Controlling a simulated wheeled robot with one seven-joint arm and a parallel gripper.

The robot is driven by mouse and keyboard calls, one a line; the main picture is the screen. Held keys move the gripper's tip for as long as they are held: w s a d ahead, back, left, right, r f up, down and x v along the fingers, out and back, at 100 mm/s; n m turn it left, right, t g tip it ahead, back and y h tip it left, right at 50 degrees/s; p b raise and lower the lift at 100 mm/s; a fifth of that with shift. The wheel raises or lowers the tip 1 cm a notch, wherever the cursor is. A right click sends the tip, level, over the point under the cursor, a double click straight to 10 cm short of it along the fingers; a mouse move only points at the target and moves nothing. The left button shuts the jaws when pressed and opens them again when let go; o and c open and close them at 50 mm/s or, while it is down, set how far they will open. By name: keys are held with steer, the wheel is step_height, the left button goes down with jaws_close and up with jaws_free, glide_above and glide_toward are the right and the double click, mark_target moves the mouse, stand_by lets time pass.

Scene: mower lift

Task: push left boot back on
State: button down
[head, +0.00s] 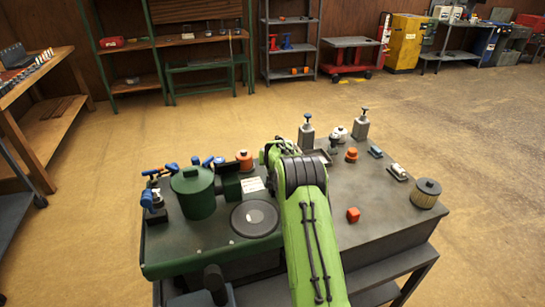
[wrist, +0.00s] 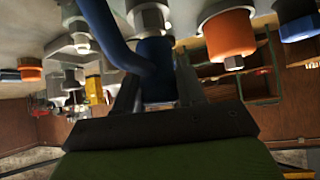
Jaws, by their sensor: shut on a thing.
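In the wrist view, my gripper (wrist: 156,82) is shut on a blue boot (wrist: 156,55), with one dark finger on each side of it. A thick blue lead (wrist: 108,32) bends up and left from the boot. A metal hex fitting (wrist: 150,17) shows just above the boot in the picture; I cannot tell whether the boot sits on it or is only close to it. In the head view my green arm hides the boot and my fingertips.
In the wrist view an orange cap (wrist: 229,35) is close on the right and metal fittings (wrist: 79,38) are on the left. In the head view the bench (head: 385,225) carries a green canister (head: 193,193), a round filter (head: 426,193) and several small parts.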

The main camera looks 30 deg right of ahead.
steer(key=shift+w+f, duration=0.2)
steer(key=shift+f, duration=0.3)
steer(key=c, duration=0.8)
jaws_free()
steer(key=shift+f, duration=0.1)
steer(key=shift+o, duration=0.2)
steer(key=shift+r, duration=0.2)
steer(key=shift+s+r, duration=0.15)
steer(key=shift+r, duration=0.05)
steer(key=v, duration=1.5)
steer(key=shift+s+a, duration=0.1)
